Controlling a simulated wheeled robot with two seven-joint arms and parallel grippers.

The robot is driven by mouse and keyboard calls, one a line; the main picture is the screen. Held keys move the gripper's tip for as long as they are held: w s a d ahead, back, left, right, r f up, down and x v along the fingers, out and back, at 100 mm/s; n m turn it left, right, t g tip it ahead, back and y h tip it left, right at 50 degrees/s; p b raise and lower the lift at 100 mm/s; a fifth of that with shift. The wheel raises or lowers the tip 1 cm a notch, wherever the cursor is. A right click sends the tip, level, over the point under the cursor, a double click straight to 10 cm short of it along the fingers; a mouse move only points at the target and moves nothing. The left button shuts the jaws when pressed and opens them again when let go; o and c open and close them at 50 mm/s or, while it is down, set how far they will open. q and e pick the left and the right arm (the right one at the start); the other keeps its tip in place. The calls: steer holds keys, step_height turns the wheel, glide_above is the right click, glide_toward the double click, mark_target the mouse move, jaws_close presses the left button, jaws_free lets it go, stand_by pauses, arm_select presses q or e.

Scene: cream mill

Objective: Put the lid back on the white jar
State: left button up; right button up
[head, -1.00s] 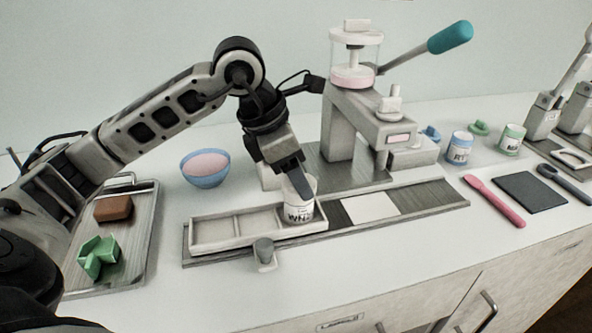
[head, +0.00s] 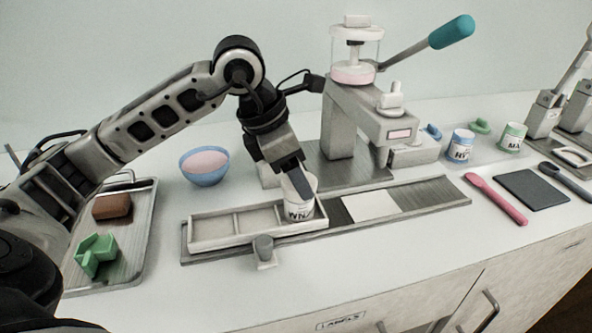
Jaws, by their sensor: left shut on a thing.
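My left gripper (head: 304,193) points down onto the jar's top and is shut. A white rim shows on both sides of its fingers; I take this to be the white lid (head: 314,183), held at the jar's mouth. The fingers hide most of the lid, and I cannot tell whether it is fully seated. My right gripper is not in view.
The pale tray (head: 216,243) lies on a grey rail. A press (head: 342,130) with a teal-handled lever stands behind. A blue bowl (head: 205,170) is at the left. Blue (head: 460,147) and green (head: 511,138) jars, a pink spatula (head: 497,200) and a dark mat (head: 531,189) are at the right.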

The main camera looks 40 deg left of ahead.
arm_select(q)
steer(key=o, duration=1.4)
steer(key=shift+o, duration=0.2)
steer(key=shift+r+p, duration=0.9)
steer(key=shift+r, duration=0.2)
steer(key=shift+r+p, duration=0.85)
steer(key=shift+r, duration=0.35)
